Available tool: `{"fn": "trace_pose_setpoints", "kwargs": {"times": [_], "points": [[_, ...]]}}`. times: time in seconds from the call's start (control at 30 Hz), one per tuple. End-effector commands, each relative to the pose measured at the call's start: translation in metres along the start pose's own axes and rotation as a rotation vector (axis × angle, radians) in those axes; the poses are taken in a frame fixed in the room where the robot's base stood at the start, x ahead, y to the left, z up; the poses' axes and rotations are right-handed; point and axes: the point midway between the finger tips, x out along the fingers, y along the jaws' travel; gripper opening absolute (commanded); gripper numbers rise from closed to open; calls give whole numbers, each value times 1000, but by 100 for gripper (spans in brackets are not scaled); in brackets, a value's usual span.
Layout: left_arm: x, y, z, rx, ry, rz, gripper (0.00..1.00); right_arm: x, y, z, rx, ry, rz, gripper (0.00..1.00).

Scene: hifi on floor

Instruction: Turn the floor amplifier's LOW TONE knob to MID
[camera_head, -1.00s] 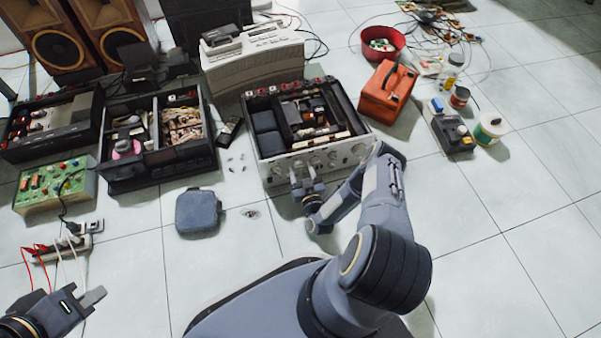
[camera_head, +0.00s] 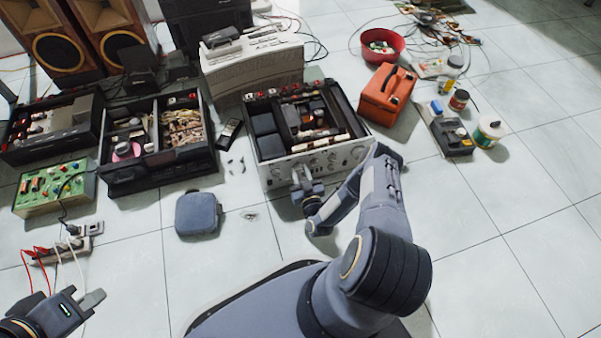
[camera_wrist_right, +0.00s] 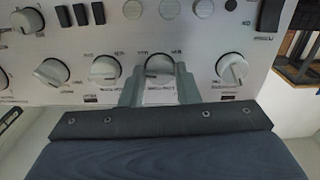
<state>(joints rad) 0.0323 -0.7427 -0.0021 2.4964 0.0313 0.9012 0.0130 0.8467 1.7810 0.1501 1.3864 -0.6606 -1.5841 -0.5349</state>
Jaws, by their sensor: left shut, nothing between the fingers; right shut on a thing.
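The floor amplifier (camera_head: 335,160) is a silver-fronted unit with an open top, standing on the tiles at the centre of the head view. Its front panel (camera_wrist_right: 215,45) fills the top of the right wrist view, with a row of round knobs. My right gripper (camera_head: 302,172) is at the panel, its two fingers shut on the sides of one knob (camera_wrist_right: 159,64), second from the right in the lower row. The knob's lower part is between the fingers. The lettering is too small to read surely. My left gripper (camera_head: 92,300) is shut and empty at the lower left.
A dark blue case (camera_head: 198,213) lies on the floor left of my right gripper. An orange toolbox (camera_head: 387,95) stands right of the amplifier, and an opened black unit (camera_head: 155,165) stands left.

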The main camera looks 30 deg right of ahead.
Motion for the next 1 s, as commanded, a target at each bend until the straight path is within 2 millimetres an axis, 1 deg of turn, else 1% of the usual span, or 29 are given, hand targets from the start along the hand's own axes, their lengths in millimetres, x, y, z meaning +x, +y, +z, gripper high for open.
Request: {"fn": "trace_pose_setpoints", "kwargs": {"times": [0.27,1.0], "points": [[-8,4,-4,0,0,0,0,0,-1,-1,-198,-1,-4,6],[-22,10,-11,0,0,0,0,-1,-1,0,-902,0,-5,6]]}}
